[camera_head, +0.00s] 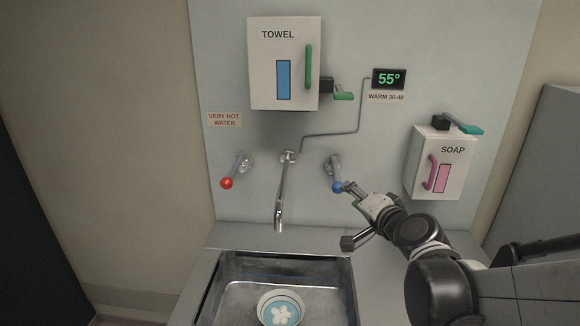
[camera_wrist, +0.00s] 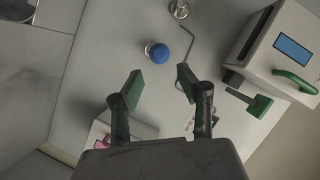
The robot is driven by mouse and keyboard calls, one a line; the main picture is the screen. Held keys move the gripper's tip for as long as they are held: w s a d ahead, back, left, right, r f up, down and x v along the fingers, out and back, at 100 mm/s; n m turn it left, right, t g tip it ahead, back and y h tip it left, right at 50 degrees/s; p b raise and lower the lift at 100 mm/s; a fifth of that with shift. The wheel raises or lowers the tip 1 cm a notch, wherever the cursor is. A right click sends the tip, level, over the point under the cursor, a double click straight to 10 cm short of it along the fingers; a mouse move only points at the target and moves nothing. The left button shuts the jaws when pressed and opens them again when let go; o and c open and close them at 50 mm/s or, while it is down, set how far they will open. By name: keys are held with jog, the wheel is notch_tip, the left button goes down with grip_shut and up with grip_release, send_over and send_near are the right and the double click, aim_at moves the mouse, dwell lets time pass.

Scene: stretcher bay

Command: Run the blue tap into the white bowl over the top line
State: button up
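The blue tap (camera_head: 337,187) is a blue ball on a chrome lever on the right of the wall. My gripper (camera_head: 352,189) is close beside it, to its right. In the wrist view my gripper (camera_wrist: 158,78) is open, and the blue ball (camera_wrist: 158,52) is just beyond the gap between the fingertips; contact cannot be told. The white bowl (camera_head: 261,301) sits in the sink near its front, below the spout (camera_head: 282,190). It shows a blue inside with a white flower shape. No stream shows under the spout. A clear top line cannot be made out.
A red tap (camera_head: 227,183) is at left under a "VERY HOT WATER" label (camera_head: 225,119). A display (camera_head: 389,79) reads 55° above a "WARM 30-40" label. The towel box (camera_head: 261,92) hangs above, the soap box (camera_head: 454,181) at right. The sink (camera_head: 237,282) is open-topped.

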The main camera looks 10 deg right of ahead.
aim_at(336, 172)
jog(key=shift+d+p+x, duration=0.15)
jog(key=shift+p+x, duration=0.1)
jog(key=shift+x, duration=3.3)
jog(key=shift+d+p+x, duration=0.15)
jog(key=shift+p+x, duration=0.1)
jog(key=shift+x, duration=3.25)
jog(key=shift+r, duration=0.2)
